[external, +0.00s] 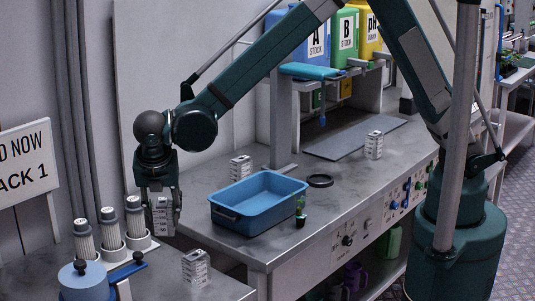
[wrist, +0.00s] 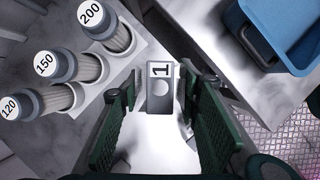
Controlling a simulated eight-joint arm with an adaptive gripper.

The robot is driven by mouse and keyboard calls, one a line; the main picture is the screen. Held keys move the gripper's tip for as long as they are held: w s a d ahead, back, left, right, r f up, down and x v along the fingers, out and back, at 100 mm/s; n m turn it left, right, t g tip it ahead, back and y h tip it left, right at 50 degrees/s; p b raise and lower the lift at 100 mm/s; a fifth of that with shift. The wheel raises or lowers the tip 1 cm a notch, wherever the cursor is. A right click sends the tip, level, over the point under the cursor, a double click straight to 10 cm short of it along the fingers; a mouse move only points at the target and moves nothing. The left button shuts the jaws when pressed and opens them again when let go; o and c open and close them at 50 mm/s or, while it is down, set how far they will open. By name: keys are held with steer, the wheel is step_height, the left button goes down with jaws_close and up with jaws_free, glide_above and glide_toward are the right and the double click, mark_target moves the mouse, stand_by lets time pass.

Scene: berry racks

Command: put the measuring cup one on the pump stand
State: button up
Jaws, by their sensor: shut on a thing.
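My gripper (external: 158,190) points down above the left end of the bench, with its dark green fingers shut on a light grey block-like cup. The held cup (external: 161,217) hangs below the fingers in the external view. In the wrist view, my gripper (wrist: 161,92) has the cup (wrist: 161,104) between its fingers, with a "1" on its top face and a round mark below. Which thing is the pump stand is not labelled. A grey stand (external: 284,120) with a blue pad on top is at the bench's back, beside the coloured containers.
Similar small marked blocks stand left (external: 195,268), back (external: 241,167) and right (external: 374,146). Capped cylinders (external: 110,229) stand at left.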

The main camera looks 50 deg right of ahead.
mark_target(163, 226)
steer(key=shift+f+b, duration=0.35)
steer(key=shift+f, duration=2.7)
steer(key=shift+f, duration=1.9)
steer(key=shift+f+b, duration=0.2)
steer(key=shift+b, duration=0.15)
steer(key=o, duration=0.9)
steer(key=shift+r, duration=0.15)
steer(key=p+v, duration=0.1)
steer(key=v, duration=1.1)
